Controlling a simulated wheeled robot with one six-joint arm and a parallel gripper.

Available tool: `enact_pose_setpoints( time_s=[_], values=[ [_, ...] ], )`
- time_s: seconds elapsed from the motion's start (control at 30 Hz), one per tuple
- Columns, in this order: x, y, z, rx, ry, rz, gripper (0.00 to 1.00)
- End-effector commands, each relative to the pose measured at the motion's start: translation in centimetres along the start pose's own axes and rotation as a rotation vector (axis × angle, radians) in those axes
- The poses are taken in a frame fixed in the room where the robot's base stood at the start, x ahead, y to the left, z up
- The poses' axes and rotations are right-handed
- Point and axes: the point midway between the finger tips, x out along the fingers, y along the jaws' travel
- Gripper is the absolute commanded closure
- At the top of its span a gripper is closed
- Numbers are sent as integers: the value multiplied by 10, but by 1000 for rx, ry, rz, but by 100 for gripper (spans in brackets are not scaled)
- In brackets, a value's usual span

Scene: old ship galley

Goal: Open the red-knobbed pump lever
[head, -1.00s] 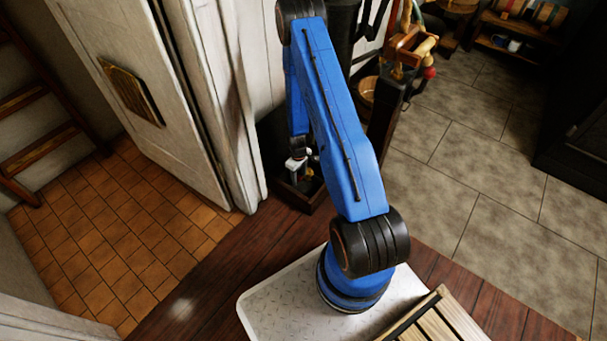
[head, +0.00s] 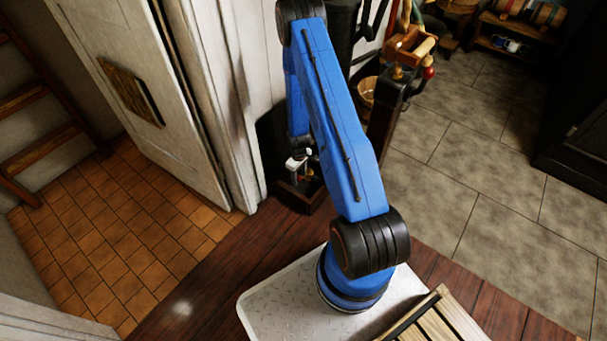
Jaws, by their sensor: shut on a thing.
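My blue arm rises from its base and bends down again behind its own upper link. My gripper (head: 299,163) shows only in part at its lower end, low over a dark wooden tray-like base (head: 296,199) beside the white wall. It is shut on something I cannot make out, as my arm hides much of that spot. A small red knob (head: 428,73) shows to the right, beside a dark post (head: 385,112) and apart from my gripper. Whether it belongs to the pump lever is not clear; no lever can be told clearly.
A white door (head: 165,110) with a wooden plate stands at the left, near wooden steps (head: 40,150). A wooden box (head: 409,44) and a bucket (head: 366,92) are at the back. The grey tiled floor (head: 480,170) at the right is clear.

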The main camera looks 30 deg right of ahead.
Motion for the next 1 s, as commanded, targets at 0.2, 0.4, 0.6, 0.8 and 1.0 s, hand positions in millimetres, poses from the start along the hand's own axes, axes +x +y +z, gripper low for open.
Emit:
enact_pose_setpoints(
  time_s=[0.2, 0.4, 0.6, 0.8, 1.0],
  values=[
    [6, -5, 1, -11, -6, -4, 74],
    [6, -5, 1, -12, -5, -4, 74],
    [6, -3, 11, -9, -7, -5, 80],
    [6, -1, 34, -4, -14, -11, 89],
    [6, 1, 41, -1, -14, -11, 92]
  ],
)
